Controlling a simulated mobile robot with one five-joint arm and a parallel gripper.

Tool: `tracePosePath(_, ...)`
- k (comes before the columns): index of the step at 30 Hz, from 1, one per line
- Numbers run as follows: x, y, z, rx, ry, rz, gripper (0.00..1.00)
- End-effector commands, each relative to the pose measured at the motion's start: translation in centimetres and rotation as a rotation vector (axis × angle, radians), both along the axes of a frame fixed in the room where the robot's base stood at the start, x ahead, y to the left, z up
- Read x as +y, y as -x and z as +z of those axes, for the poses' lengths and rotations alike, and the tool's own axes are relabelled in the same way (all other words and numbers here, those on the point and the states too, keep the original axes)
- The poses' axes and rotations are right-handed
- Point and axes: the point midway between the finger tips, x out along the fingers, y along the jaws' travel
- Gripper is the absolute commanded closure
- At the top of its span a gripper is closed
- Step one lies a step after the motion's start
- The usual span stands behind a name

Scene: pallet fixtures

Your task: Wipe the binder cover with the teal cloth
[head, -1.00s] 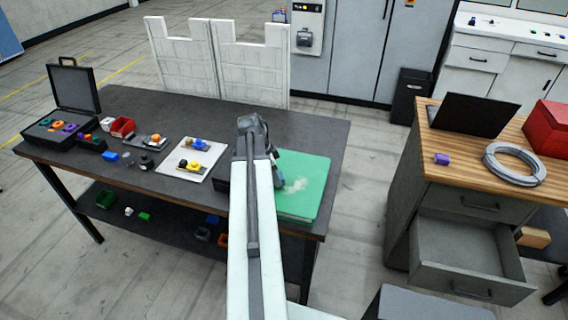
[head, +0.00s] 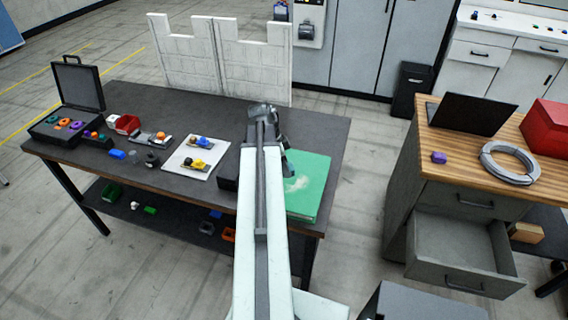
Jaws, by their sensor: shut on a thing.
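The green binder (head: 316,186) lies flat at the right end of the dark table, with a pale smudge (head: 297,184) on its cover. My gripper (head: 287,168) is over the left part of the binder, partly hidden behind my own arm. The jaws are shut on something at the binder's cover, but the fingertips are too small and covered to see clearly. The teal cloth cannot be made out; it is hidden by my gripper and arm or blends with the green cover.
The dark table (head: 130,90) also holds an open black case (head: 77,88), a red bin (head: 127,124) and a white board (head: 183,165) with small parts. A black block (head: 228,182) sits left of my arm. To the right, a wood-topped cabinet (head: 470,148) has an open drawer (head: 465,255).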

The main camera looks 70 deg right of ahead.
Motion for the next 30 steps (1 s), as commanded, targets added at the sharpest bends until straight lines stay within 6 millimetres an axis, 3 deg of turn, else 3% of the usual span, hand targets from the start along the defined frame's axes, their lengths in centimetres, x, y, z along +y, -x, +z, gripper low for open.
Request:
tracePosePath(6,0.0,0.0,-3.3,0.000,0.000,0.001,0.88)
tracePosePath(12,0.0,-0.1,-5.1,0.000,0.001,0.001,0.88)
tracePosePath(30,0.1,-0.1,-5.1,0.000,0.000,0.003,0.88)
